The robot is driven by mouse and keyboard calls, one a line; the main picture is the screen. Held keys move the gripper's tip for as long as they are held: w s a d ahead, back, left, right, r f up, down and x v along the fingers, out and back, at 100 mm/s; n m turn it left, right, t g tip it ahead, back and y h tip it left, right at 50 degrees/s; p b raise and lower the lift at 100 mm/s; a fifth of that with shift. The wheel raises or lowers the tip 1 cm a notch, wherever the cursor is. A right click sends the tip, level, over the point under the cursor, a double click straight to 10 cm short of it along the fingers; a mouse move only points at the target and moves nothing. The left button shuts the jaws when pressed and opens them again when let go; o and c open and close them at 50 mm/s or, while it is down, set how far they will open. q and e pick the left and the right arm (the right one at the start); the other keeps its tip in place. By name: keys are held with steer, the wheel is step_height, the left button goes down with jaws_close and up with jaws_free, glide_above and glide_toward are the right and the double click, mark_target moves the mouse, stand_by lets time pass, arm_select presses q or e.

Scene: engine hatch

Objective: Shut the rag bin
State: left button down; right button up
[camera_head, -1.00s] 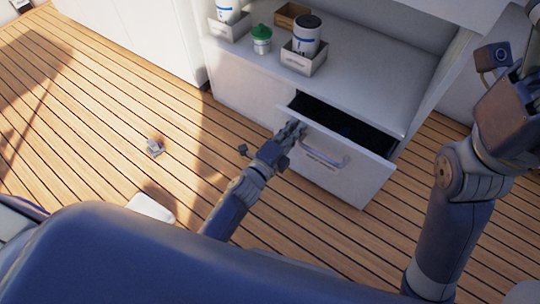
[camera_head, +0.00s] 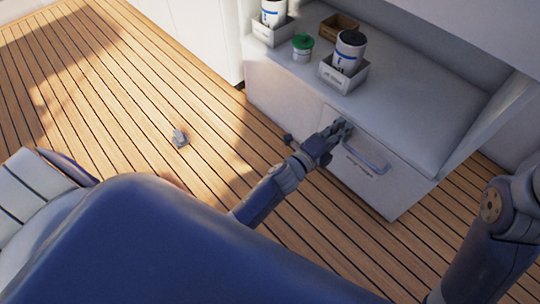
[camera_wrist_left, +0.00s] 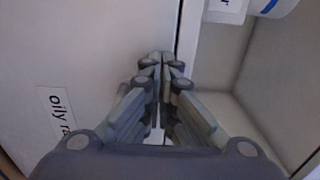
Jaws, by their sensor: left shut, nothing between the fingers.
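The rag bin (camera_head: 388,188) is a pale drawer in the low cabinet, with a curved handle (camera_head: 365,158) and a label. Its front sits flush with the cabinet, and no opening shows above it. In the left wrist view, part of its front (camera_wrist_left: 85,60) shows, with a label (camera_wrist_left: 58,112) reading "oily ra". My left gripper (camera_head: 341,130) is shut and empty. Its fingertips are at the upper left of the bin's front, beside the handle, seemingly touching; they also show in the wrist view (camera_wrist_left: 163,62). My right gripper is out of view.
The cabinet top (camera_head: 420,115) holds a labelled box (camera_head: 344,76) with a white canister, a green-lidded jar (camera_head: 302,47), another box with a canister (camera_head: 272,25) and a brown tray (camera_head: 339,26). A small grey object (camera_head: 180,138) lies on the plank floor, which is mostly clear.

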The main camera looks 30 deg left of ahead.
arm_select(q)
steer(key=shift+w+r, duration=0.15)
steer(key=shift+r, duration=0.05)
steer(key=shift+s+f, duration=0.1)
steer(key=shift+s, duration=0.15)
steer(key=v, duration=1.2)
